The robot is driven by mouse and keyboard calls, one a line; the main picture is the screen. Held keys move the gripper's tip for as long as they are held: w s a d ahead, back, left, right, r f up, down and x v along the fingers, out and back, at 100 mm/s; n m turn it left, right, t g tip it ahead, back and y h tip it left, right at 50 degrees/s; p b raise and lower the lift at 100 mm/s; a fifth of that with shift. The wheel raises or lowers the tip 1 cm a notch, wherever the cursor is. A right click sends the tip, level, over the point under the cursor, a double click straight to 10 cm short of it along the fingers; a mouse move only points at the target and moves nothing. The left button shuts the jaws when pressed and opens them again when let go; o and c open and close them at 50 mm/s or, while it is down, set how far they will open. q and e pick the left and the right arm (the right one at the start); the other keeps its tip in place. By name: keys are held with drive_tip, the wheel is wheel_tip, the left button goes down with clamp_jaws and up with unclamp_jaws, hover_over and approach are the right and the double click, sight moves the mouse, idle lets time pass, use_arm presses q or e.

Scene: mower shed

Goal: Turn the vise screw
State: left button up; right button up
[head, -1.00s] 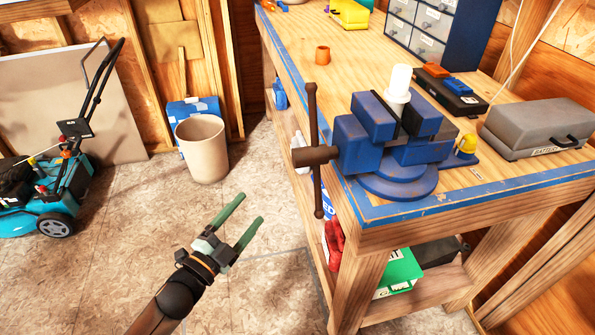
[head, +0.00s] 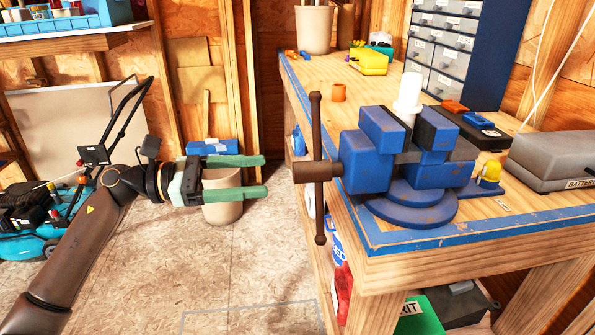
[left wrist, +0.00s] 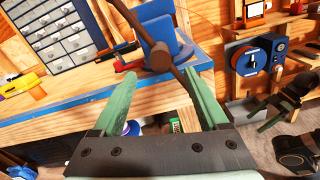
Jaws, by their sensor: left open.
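The blue vise (head: 368,163) sits on the bench corner, with a white cylinder (head: 409,92) standing between its jaws. Its brown screw (head: 304,171) points left, and the long handle bar (head: 318,215) stands nearly upright through the screw head. My left gripper (head: 264,176) is open and empty, level with the screw and a short gap to its left, fingers pointing at it. In the left wrist view the screw head (left wrist: 158,54) lies beyond and between the fingertips, with the bar slanting across. My right gripper (left wrist: 270,110) seems to show at the right there; its opening is unclear.
The wooden bench (head: 450,247) has blue edging. A beige bin (head: 222,212) stands behind my left fingers. A mower (head: 35,215) is at the left. The floor before the bench is open.

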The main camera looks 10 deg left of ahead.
sight(297, 172)
use_arm(q)
drive_tip(key=p+x, duration=0.1)
drive_tip(key=x, duration=0.7)
drive_tip(key=shift+d, duration=0.1)
clamp_jaws()
idle(0.4)
